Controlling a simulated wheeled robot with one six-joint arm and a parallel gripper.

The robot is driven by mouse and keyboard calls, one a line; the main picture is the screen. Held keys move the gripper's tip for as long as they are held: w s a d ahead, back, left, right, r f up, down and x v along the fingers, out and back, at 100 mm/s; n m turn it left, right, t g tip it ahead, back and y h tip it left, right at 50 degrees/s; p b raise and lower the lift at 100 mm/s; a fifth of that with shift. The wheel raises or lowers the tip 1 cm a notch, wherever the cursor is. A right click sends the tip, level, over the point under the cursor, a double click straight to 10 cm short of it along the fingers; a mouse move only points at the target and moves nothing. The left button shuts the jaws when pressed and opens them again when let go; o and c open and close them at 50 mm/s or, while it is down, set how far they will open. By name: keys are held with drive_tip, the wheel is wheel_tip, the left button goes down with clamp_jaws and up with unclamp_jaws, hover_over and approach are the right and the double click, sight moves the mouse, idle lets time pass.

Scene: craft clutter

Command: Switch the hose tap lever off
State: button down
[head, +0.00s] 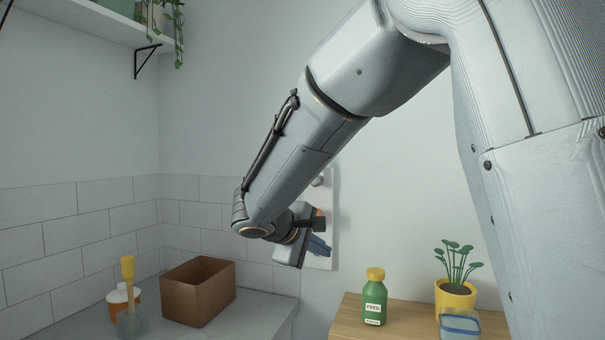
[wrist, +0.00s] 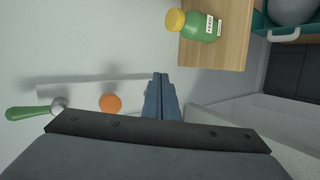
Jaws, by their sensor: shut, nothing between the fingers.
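In the wrist view a lever with a green grip (wrist: 27,112) and a grey rounded pivot (wrist: 58,103) is on the wall side at the left. A round orange knob (wrist: 110,103) sits between the lever and my gripper (wrist: 160,78). My gripper is shut and empty, its blue-grey fingers apart from the lever. In the head view my gripper (head: 320,246) is in front of a pale wall panel (head: 329,200), just below an orange part (head: 319,213). My arm hides the green grip there.
A wooden surface (head: 345,318) below right holds a green bottle with a yellow cap (head: 374,297), a potted plant (head: 456,296) and a blue-lidded container (head: 460,325). A brown box (head: 198,291) stands on the grey counter (head: 262,312) at left, near a yellow-handled tool (head: 128,270).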

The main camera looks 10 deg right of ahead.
drive_tip(key=w+a+r+n+t, duration=0.1)
drive_tip(key=w+a+r+t, duration=0.2)
drive_tip(key=r, duration=0.6)
drive_tip(key=w+a+r+n+t+h+p, duration=0.1)
drive_tip(key=w+a+r+t, duration=0.3)
drive_tip(key=a+r, duration=0.4)
wheel_tip(320, 180, up, 2)
drive_tip(key=shift+w+r, duration=0.2)
drive_tip(key=shift+w, duration=0.2)
drive_tip(key=w+d+p, duration=0.6)
drive_tip(key=w+d, duration=0.1)
drive_tip(key=d, duration=0.2)
drive_tip(key=shift+b, duration=0.6)
drive_tip(key=shift+d+b, duration=0.15)
drive_tip(key=shift+b, duration=0.3)
